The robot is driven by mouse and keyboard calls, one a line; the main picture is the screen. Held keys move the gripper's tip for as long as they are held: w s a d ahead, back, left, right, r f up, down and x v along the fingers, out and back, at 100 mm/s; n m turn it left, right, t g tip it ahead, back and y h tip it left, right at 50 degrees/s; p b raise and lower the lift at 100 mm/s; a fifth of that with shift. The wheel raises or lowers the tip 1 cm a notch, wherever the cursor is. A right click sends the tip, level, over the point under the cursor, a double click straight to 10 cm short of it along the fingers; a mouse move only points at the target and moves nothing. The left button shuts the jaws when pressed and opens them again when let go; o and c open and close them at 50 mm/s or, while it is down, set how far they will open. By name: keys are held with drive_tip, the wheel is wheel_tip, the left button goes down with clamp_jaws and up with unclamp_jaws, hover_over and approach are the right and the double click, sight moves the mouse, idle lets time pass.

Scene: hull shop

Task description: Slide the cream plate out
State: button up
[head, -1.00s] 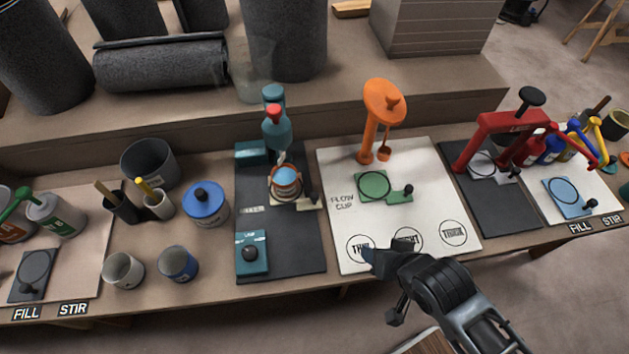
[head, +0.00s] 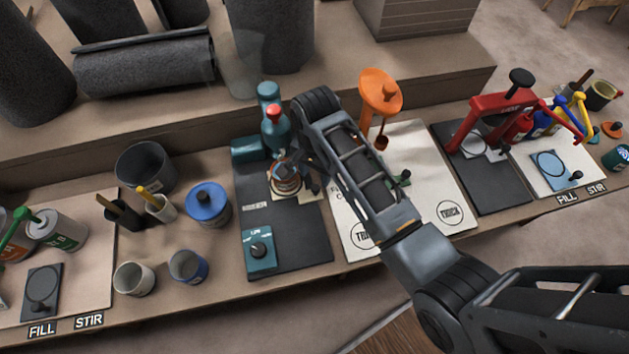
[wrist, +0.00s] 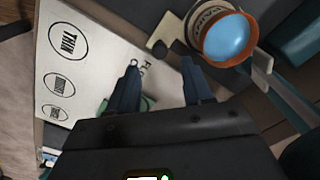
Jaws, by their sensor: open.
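The cream plate (head: 308,197) lies on the dark mat under the teal mixer stand (head: 275,130), mostly hidden by the cup and my gripper in the head view. A copper-coloured cup (head: 286,180) with blue contents stands on it. In the wrist view the cup (wrist: 225,38) is at the upper right, and a pale tab of the plate (wrist: 170,30) with a dark knob reaches out beside it. My gripper (wrist: 160,80) is open and empty, its two fingers apart over the white board, short of the tab. In the head view its fingertips are partly hidden beside the cup.
A white board (head: 450,210) with printed circles and an orange stand (head: 380,92) are to the right, partly behind my arm. A teal control box (head: 259,250) sits at the mat's front. A red press (head: 505,115) stands further right.

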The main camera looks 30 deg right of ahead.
sight(316, 187)
wheel_tip(316, 187, down, 6)
idle(0.4)
clamp_jaws()
idle(0.3)
